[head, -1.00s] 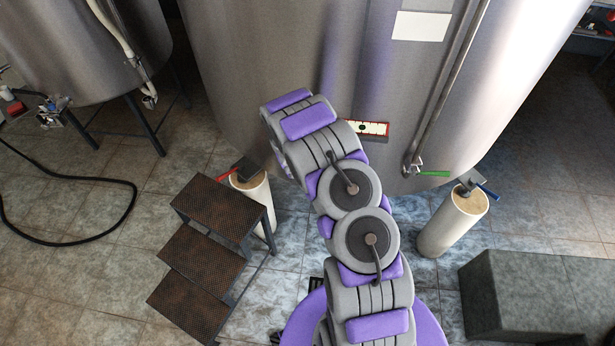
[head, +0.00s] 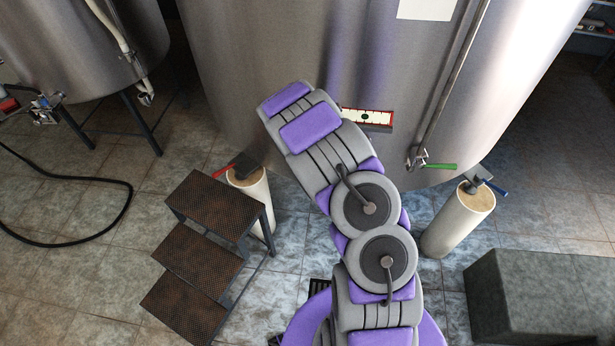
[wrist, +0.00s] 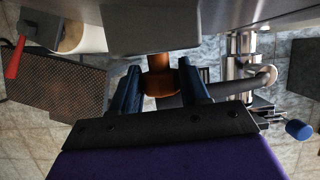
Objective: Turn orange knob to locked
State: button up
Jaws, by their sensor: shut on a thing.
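The orange knob (wrist: 158,84) is in the middle of the wrist view, below the edge of a grey metal part. My gripper (wrist: 161,90) has its two blue fingers on either side of the knob and is shut on it. Part of the knob is hidden by the gripper's dark front edge, and its lock setting cannot be read. In the head view my own arm reaches toward the large steel tank (head: 260,60). It hides both the gripper and the knob there.
Brown metal steps (head: 205,250) stand left of my arm. A pale post (head: 460,220) with a blue handle and a dark grey block (head: 540,295) stand to the right. A green-handled valve (head: 430,165) is on the tank. A black hose (head: 125,215) lies on the left floor.

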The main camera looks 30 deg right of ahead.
jog(key=b, duration=0.3)
jog(key=shift+s+f+y, duration=0.1)
jog(key=shift+f+y, duration=0.2)
jog(key=shift+y, duration=0.1)
jog(key=shift+r+t+b, duration=0.15)
jog(key=shift+t+b, duration=0.25)
jog(key=shift+b, duration=0.1)
jog(key=shift+s, duration=0.1)
jog(key=o, duration=1)
jog(key=shift+a, duration=0.15)
jog(key=shift+r, duration=0.1)
jog(key=shift+r, duration=0.3)
jog(key=p+v, duration=0.6)
jog(key=v, duration=1)
jog(key=shift+s+r, duration=0.15)
jog(key=shift+r, duration=0.25)
